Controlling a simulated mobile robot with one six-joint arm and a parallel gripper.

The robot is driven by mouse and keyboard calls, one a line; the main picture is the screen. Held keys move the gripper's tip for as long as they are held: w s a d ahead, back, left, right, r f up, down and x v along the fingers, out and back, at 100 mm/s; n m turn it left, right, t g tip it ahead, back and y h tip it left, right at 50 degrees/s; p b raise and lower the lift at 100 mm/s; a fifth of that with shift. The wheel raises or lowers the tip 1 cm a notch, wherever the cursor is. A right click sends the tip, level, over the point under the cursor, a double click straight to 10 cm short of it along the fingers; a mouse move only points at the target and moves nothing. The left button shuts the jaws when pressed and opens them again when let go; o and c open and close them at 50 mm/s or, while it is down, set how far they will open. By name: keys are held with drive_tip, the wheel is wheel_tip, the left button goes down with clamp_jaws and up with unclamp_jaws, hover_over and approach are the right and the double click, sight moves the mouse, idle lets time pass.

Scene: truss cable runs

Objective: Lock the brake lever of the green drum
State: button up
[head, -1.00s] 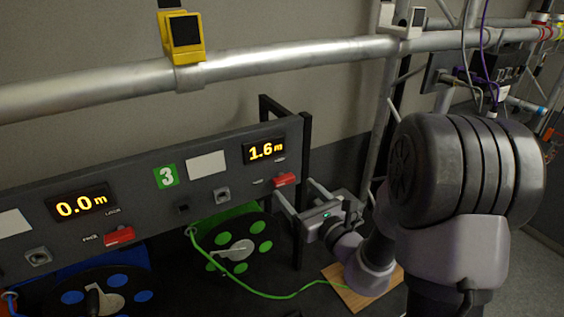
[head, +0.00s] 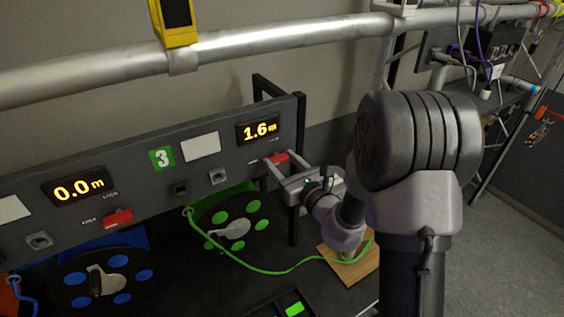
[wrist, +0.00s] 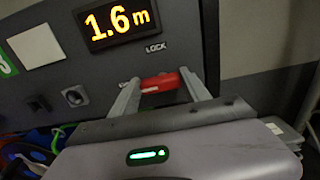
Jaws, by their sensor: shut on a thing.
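The green drum (head: 224,216) stands under panel 3, its black disc carrying green spots and a grey crank. Its red brake lever (head: 281,158) sits on the panel below the 1.6 m display. My gripper (head: 277,164) reaches the panel with its fingers shut on this lever. In the wrist view the red lever (wrist: 162,82) lies nearly level between the two fingertips, below the LOCK label (wrist: 155,47). The fingers hide the FREE label and part of the lever's ends.
The blue drum (head: 103,278) and its red lever (head: 118,218) are at the left, under a 0.0 m display (head: 79,188). A green cable (head: 270,271) runs to a wooden block (head: 350,265). A metal truss tube (head: 270,43) crosses above the panel.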

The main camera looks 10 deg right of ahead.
drive_tip(key=m+p, duration=0.1)
drive_tip(key=m, duration=0.1)
drive_tip(key=m+p, duration=0.1)
drive_tip(key=shift+d+r+m+p, duration=0.1)
drive_tip(key=shift+r+m+p, duration=0.1)
drive_tip(key=shift+m+p, duration=0.2)
drive_tip(key=m+p, duration=0.3)
drive_tip(key=m, duration=0.1)
drive_tip(key=shift+w+d+r+m, duration=0.1)
drive_tip(key=shift+m, duration=0.2)
drive_tip(key=m+p, duration=0.4)
drive_tip(key=m, duration=0.1)
drive_tip(key=shift+d, duration=0.1)
drive_tip(key=shift+d+f+m+p, duration=0.15)
drive_tip(key=shift+m+p, duration=0.55)
drive_tip(key=shift+m, duration=0.45)
drive_tip(key=shift+a+f+m+p, duration=0.1)
drive_tip(key=shift+m+p, duration=0.55)
drive_tip(key=shift+m, duration=0.5)
drive_tip(key=o, duration=1.4)
